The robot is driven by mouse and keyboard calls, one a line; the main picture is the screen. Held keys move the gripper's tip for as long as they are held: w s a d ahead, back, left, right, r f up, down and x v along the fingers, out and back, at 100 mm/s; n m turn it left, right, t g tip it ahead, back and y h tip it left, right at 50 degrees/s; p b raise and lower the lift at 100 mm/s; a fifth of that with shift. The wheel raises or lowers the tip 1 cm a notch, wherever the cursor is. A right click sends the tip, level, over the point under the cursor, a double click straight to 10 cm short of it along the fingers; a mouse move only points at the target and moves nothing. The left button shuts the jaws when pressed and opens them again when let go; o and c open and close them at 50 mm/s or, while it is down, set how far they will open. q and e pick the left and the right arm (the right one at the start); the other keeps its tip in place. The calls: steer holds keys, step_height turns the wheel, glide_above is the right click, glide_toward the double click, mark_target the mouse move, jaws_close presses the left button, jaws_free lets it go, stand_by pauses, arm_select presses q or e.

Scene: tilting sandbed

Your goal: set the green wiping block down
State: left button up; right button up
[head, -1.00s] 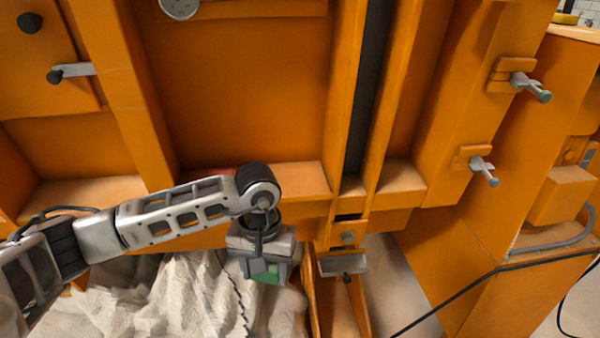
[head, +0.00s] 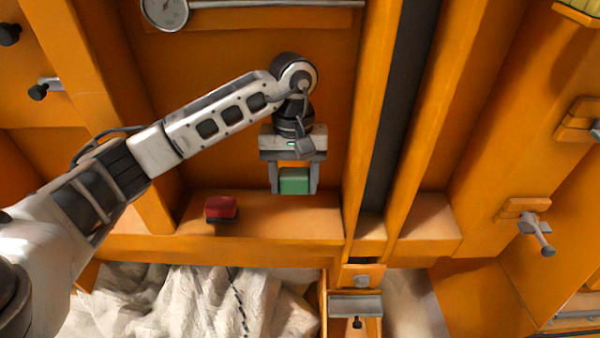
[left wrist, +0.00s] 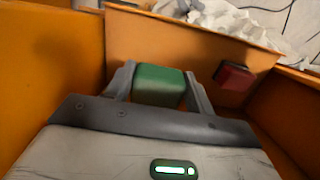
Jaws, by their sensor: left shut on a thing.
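The green wiping block (head: 294,181) is between the fingers of my left gripper (head: 295,188), which is shut on it. In the head view the gripper points down, with the block above the orange ledge (head: 300,222). The block also shows in the left wrist view (left wrist: 158,85), between the two fingers of my left gripper (left wrist: 160,90). Whether the block touches any surface cannot be told. My right gripper is in neither view.
A red block (head: 221,209) sits on the ledge to the left of the gripper. Crumpled whitish cloth (head: 180,300) lies below the ledge. A dark vertical channel (head: 395,110) and orange posts stand to the right. A round gauge (head: 165,10) is at the top.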

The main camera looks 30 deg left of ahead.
mark_target(294, 194)
arm_select(q)
steer(key=shift+s+f+b, duration=0.15)
steer(key=shift+f+b, duration=0.35)
steer(key=shift+f, duration=0.35)
step_height(294, 194, down, 4)
steer(key=b, duration=0.2)
steer(key=shift+r+b, duration=0.1)
steer(key=shift+b, duration=0.2)
steer(key=shift+f, duration=0.4)
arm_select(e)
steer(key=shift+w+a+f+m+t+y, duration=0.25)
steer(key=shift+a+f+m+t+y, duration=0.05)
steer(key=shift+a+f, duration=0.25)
arm_select(q)
steer(key=shift+f+b, duration=0.55)
steer(key=shift+b, duration=0.15)
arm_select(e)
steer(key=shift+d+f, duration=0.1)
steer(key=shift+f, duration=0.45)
arm_select(q)
steer(key=o, duration=1)
steer(key=shift+o, duration=0.2)
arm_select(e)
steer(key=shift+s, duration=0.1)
